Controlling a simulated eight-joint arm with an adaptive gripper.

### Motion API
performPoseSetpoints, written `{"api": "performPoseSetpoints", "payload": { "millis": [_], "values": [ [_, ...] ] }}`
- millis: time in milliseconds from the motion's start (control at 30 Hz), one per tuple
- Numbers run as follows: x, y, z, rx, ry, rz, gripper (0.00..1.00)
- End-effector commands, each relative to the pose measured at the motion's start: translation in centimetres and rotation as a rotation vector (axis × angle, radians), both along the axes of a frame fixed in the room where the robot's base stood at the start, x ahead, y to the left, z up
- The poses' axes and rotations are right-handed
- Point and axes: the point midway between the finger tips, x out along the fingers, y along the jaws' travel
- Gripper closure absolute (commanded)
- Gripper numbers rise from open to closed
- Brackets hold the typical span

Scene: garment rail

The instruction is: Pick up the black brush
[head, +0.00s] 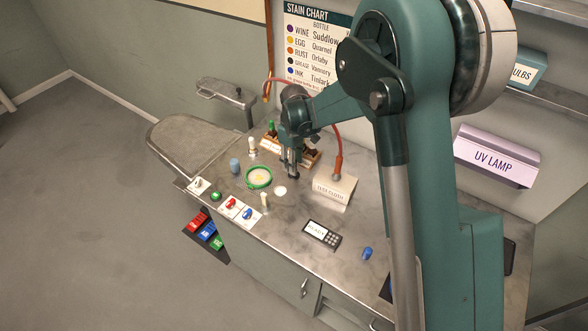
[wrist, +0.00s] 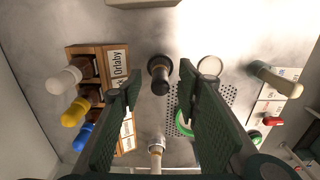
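My gripper (wrist: 159,76) is open, with its two dark green fingers spread left and right in the wrist view. In the head view my gripper (head: 291,168) points down close to the bench, and the brush is largely hidden by the fingers. A pale-handled brush (wrist: 276,80) is at the right in the wrist view, and another pale one (wrist: 156,148) is below.
A wooden rack (wrist: 88,58) with white, yellow and blue-capped bottles stands left of the fingers. A green-rimmed dish (head: 258,178) and a white disc (head: 280,191) lie close by. A white box (head: 335,190) is right of my gripper.

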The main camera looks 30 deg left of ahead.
Motion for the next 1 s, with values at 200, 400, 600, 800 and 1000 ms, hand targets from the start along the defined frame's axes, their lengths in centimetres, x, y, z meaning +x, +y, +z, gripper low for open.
{"api": "performPoseSetpoints", "payload": {
  "millis": [200, 400, 600, 800, 1000],
  "values": [
    [0.0, 0.0, -2.1, 0.000, 0.000, 0.000, 0.67],
    [0.0, 0.0, -2.8, 0.000, 0.000, 0.000, 0.67],
    [0.0, 0.0, -2.8, 0.000, 0.000, 0.000, 0.67],
    [0.0, 0.0, -2.7, 0.000, 0.000, 0.000, 0.67],
    [0.0, 0.0, -2.7, 0.000, 0.000, 0.000, 0.81]
  ]
}}
